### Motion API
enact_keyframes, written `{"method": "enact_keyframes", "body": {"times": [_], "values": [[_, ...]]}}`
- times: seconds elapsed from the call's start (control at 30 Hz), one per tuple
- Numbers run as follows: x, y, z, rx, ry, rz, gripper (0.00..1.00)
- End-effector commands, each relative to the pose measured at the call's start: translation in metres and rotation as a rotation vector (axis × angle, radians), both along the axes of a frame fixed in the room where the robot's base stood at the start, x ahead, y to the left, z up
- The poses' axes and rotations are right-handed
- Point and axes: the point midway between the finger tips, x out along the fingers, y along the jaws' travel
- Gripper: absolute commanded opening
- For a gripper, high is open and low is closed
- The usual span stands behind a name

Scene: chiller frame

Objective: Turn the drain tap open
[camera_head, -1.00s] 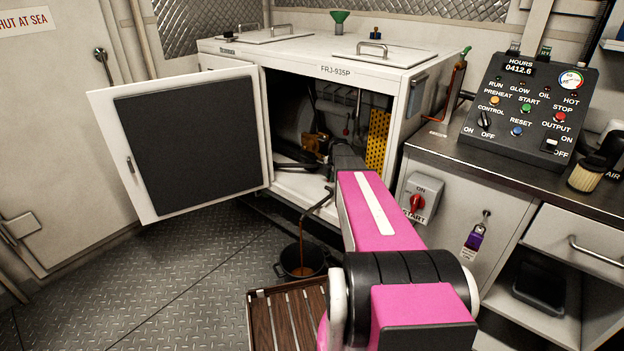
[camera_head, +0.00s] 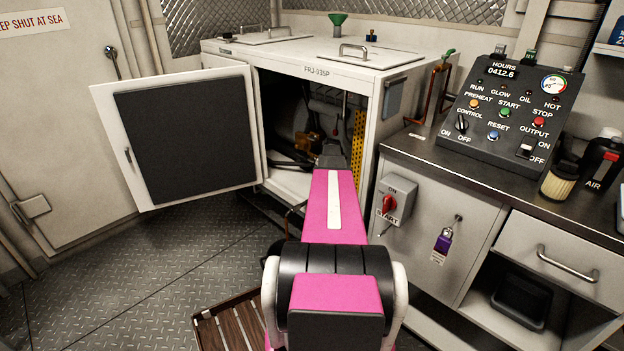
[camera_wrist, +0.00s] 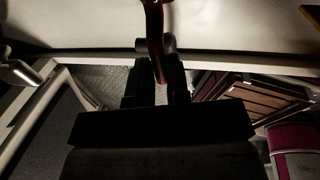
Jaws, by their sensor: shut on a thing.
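In the wrist view my gripper (camera_wrist: 155,88) has two dark fingers closed around a red lever (camera_wrist: 153,25), which I take for the drain tap's handle. The lever comes down from the top of the picture and ends between the fingers. In the head view my pink arm reaches into the open cabinet of the white machine (camera_head: 330,70). The gripper and the tap are hidden there in the dark behind the arm. A bent drain pipe (camera_head: 289,220) shows partly below the cabinet's front edge, left of the arm.
The cabinet door (camera_head: 190,135) stands wide open to the left. A slatted wooden grating (camera_head: 228,328) lies on the floor beside my arm. The left floor is clear.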

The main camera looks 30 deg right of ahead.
Motion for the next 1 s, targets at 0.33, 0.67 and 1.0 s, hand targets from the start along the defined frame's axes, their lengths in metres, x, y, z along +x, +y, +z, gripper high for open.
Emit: {"method": "enact_keyframes", "body": {"times": [0.33,0.67,1.0], "values": [[-0.0133,-0.014,0.0003,-0.005,0.01,0.009,0.0],[-0.0142,-0.0133,0.0003,-0.004,0.011,0.009,0.36],[-0.0114,-0.0128,0.0019,-0.002,0.007,0.006,0.41]]}}
